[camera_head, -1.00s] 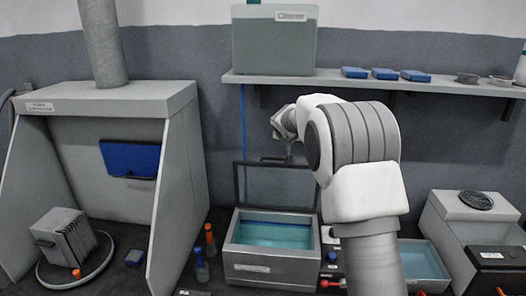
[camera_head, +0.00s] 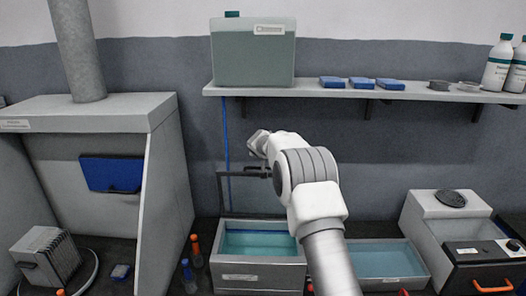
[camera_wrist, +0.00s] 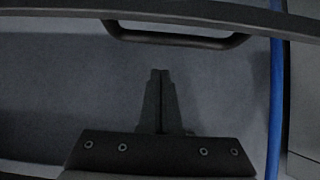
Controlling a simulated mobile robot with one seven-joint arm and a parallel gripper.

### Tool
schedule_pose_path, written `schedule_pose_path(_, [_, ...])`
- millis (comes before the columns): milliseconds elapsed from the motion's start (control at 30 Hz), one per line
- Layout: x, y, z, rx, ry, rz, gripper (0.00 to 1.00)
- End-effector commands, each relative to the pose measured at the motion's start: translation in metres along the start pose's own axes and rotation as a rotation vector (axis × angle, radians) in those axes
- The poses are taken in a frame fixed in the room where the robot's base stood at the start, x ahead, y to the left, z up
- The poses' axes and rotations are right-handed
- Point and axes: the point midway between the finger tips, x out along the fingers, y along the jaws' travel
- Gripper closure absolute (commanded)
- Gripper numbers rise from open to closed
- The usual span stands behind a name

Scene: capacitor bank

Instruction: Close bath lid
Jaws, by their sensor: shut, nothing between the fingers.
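The bath (camera_head: 262,272) is a grey box holding teal liquid, in the lower middle of the head view. Its dark-framed, see-through lid (camera_head: 221,196) stands up at the back of the box, open. The lid's handle (camera_head: 256,173) is at its top edge, and my arm covers the lid's right part. In the wrist view, the dark handle (camera_wrist: 180,41) hangs from the lid's frame bar across the top. My gripper (camera_wrist: 160,73) is shut and empty, its fingertips showing just below the handle in the picture. I cannot tell whether they touch it.
A second open bath (camera_head: 385,283) stands to the right, behind my forearm. A fume hood (camera_head: 160,210) is on the left, with bottles (camera_head: 191,262) between it and the bath. A shelf (camera_head: 300,88) runs above. A blue tube (camera_wrist: 276,90) hangs at the right in the wrist view.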

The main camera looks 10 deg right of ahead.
Motion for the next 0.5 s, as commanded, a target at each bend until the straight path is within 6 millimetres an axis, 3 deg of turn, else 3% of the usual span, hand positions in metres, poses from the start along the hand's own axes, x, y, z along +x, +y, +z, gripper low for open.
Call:
schedule_pose_path(233, [0.023,0.0,0.0,0.002,-0.002,0.0,1.0])
schedule_pose_path(500, [0.01,-0.001,0.015,-0.002,-0.001,0.0,1.0])
